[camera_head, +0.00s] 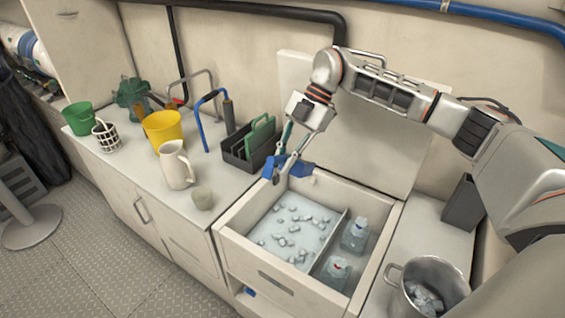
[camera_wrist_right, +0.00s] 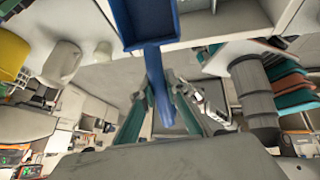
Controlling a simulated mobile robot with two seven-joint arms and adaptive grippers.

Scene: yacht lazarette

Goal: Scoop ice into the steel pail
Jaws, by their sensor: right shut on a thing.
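My right gripper (camera_head: 280,160) is shut on a blue scoop (camera_head: 268,166), above the back left rim of the ice box. The scoop's handle (camera_wrist_right: 158,85) runs between the fingers (camera_wrist_right: 172,108) in the right wrist view, with its blue pan at the top; no ice shows on it. The ice box (camera_head: 229,243) is open, with scattered ice cubes (camera_head: 293,228) in its left compartment. The steel pail (camera_head: 446,274) stands at the lower right, with several ice pieces (camera_head: 425,298) inside. My left gripper is out of view.
The raised lid (camera_head: 345,140) leans behind. On the left counter are a white pitcher (camera_head: 176,166), yellow bucket (camera_head: 163,129), dark rack (camera_head: 247,153) and pale cup (camera_head: 202,198). A dark bin (camera_head: 464,203) is at right.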

